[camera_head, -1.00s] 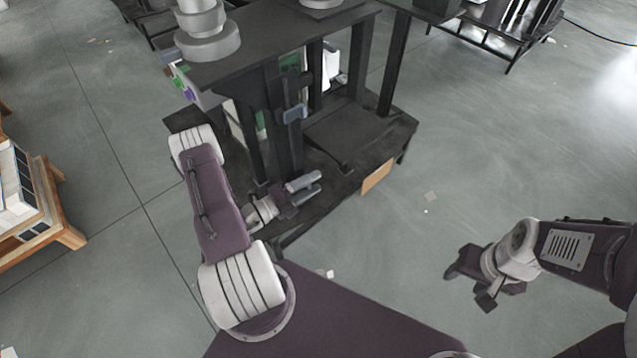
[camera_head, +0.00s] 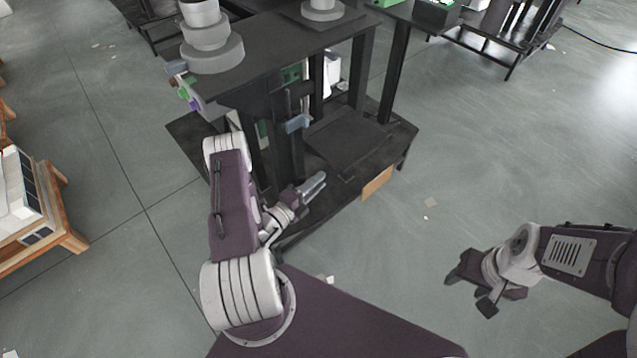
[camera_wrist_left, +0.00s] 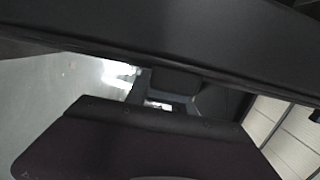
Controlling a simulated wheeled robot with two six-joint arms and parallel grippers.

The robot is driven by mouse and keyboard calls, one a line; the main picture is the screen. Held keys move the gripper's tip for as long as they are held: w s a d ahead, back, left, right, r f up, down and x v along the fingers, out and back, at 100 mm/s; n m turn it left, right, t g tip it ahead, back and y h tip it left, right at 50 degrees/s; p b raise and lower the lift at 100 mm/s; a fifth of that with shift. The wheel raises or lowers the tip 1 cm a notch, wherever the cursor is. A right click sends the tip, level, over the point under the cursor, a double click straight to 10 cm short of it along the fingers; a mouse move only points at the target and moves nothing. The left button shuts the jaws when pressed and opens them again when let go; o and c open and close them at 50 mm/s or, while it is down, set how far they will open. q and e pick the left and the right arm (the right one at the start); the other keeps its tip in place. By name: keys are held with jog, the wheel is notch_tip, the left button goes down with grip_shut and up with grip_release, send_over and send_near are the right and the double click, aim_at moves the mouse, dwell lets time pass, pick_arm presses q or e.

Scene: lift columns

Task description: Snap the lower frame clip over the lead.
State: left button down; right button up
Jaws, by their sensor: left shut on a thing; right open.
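My left gripper (camera_head: 299,195) is low at the front of the black lift frame (camera_head: 283,165), beside its column. It is shut on a light grey piece (camera_head: 314,185), which looks like the lower frame clip and points up and right. In the left wrist view a dark grey piece (camera_wrist_left: 174,83) shows beyond the broad dark gripper part, dim and partly hidden. A blue-grey clip (camera_head: 298,123) sits higher on the column, by a thin upright bar. I cannot make out the lead for certain. My right gripper (camera_head: 472,283) is open and empty above the floor.
The frame's black top (camera_head: 275,52) carries grey stacked discs (camera_head: 210,48). A wooden rack (camera_head: 55,205) stands at the left.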

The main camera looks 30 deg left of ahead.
pick_arm(q)
jog(key=n+y, duration=0.1)
jog(key=a+y, duration=0.1)
jog(key=shift+w+n+y, duration=0.35)
jog(key=shift+n+y, duration=0.05)
pick_arm(e)
jog(key=shift+r, duration=0.6)
pick_arm(q)
jog(key=c, duration=1.1)
grip_release()
jog(key=s+p, duration=0.1)
jog(key=s, duration=0.2)
jog(key=s+p, duration=0.1)
jog(key=s, duration=0.2)
jog(key=s+a+p, duration=0.1)
jog(key=s, duration=0.2)
pick_arm(e)
notch_tip(320, 180, up, 3)
jog(key=shift+f, duration=0.1)
